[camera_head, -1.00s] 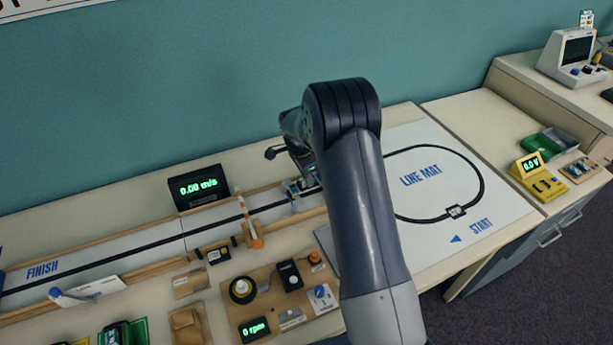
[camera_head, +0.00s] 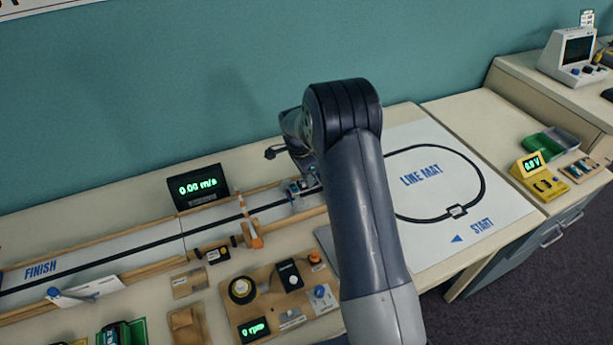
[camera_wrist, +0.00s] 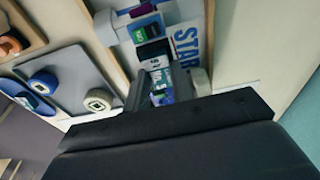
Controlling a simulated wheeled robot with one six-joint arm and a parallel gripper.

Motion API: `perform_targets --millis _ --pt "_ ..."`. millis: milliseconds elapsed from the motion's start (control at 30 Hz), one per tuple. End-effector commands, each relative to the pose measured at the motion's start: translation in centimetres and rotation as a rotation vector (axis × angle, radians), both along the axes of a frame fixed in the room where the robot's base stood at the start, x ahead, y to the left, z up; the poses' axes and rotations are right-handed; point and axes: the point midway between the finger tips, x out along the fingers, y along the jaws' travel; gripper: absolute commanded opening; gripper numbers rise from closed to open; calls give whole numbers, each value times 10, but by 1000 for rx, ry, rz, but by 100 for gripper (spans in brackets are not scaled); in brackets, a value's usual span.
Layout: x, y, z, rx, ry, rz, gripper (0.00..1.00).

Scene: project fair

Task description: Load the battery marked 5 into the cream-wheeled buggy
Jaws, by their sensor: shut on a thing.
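In the wrist view my gripper (camera_wrist: 165,85) is shut on a small blue-and-teal piece, likely the battery (camera_wrist: 160,92); its number cannot be read. Just beyond the fingertips is a pale buggy (camera_wrist: 125,35) with purple, green and black parts on top, on the white start end of the track. In the head view my gripper and the buggy (camera_head: 301,188) are small and partly hidden behind my arm. I cannot tell whether the held piece touches the buggy.
Wooden rails (camera_head: 140,263) edge the track. A speed display (camera_head: 200,187) reading 0.00 m/s stands behind it. A wooden board with knobs and a rpm display (camera_head: 254,329) lies in front. The line mat (camera_head: 440,222) is right of my arm, mostly clear.

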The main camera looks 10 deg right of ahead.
Motion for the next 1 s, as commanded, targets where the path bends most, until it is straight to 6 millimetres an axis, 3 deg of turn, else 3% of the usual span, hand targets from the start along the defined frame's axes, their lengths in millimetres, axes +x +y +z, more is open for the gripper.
perform_targets --millis 933,967,1000 --pt "0 0 -1 0 0 0 1" --pt "0 0 -1 0 0 0 25" --pt "0 0 -1 0 0 0 28"
